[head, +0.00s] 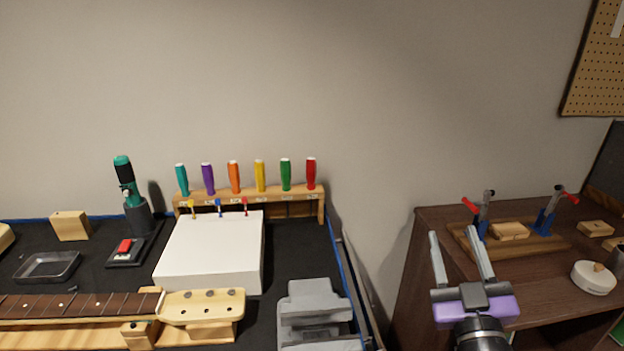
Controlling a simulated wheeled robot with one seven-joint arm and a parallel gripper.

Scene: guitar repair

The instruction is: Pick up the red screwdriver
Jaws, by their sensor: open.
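The red screwdriver (311,173) stands upright at the right end of a wooden rack (275,193) at the back of the black workbench. Its red handle shows above the rack; its shaft is mostly hidden. A green screwdriver (286,174) stands just left of it. My gripper (456,243) is open and empty, its two fingers pointing up. It is to the right of and lower in the picture than the red screwdriver, well apart from it, in front of the brown cabinet.
A white box (212,252) sits before the rack, with small coloured tools behind it. A grey stepped block (314,312) stands at the front right of the bench. A guitar neck (80,306) lies at front left. The brown cabinet (424,262) holds clamps on a board (555,246).

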